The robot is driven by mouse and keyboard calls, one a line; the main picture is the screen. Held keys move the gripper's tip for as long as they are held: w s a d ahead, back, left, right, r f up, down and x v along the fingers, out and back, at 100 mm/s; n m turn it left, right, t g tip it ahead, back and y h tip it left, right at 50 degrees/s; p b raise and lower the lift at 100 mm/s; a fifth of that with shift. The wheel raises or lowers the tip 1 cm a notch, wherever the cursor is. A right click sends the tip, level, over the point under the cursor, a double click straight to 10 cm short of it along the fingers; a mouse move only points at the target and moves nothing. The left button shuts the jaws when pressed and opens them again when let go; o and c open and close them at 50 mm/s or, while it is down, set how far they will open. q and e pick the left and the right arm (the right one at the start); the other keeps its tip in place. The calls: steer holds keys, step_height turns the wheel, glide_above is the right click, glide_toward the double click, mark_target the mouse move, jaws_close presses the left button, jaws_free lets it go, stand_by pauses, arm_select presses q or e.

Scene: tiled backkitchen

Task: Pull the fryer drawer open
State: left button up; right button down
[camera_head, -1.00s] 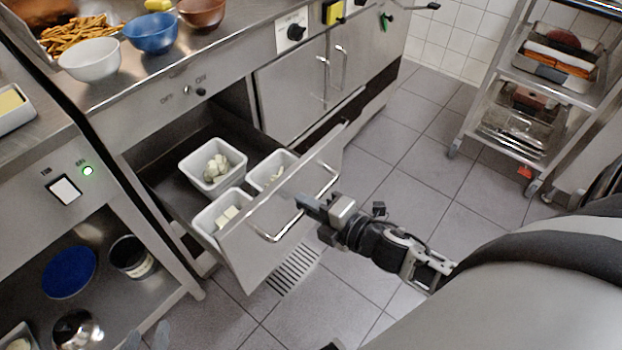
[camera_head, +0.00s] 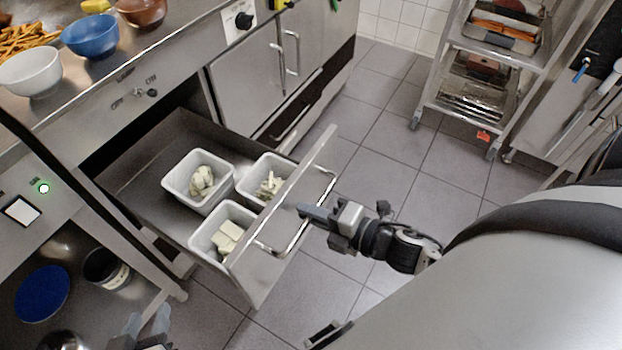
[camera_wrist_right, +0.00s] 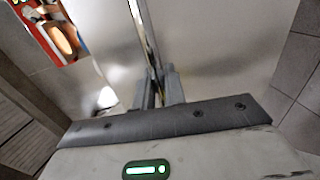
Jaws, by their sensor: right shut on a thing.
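The fryer drawer (camera_head: 268,262) stands pulled out from under the counter, with its inside showing. It holds white containers with pale food: one at the back (camera_head: 199,182), one at the right (camera_head: 266,178) and one at the front (camera_head: 224,232). A metal bar handle (camera_head: 327,184) runs along its front panel. My right gripper (camera_head: 306,212) is at the middle of this handle, shut on it; in the right wrist view the handle bar (camera_wrist_right: 146,38) runs between its fingers (camera_wrist_right: 160,90). My left gripper (camera_head: 140,332) shows only in part at the bottom edge, and its jaws are unclear.
Closed cabinet doors (camera_head: 250,90) stand right of the drawer. Bowls, one blue (camera_head: 90,36), sit on the counter above. A wheeled rack (camera_head: 470,95) stands at the back right. The tiled floor (camera_head: 400,150) between is clear.

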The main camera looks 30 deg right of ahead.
steer(key=c, duration=1.5)
jaws_free()
steer(key=shift+c, duration=0.2)
steer(key=shift+s, duration=0.1)
steer(key=v, duration=1.5)
steer(key=shift+s+d, duration=0.3)
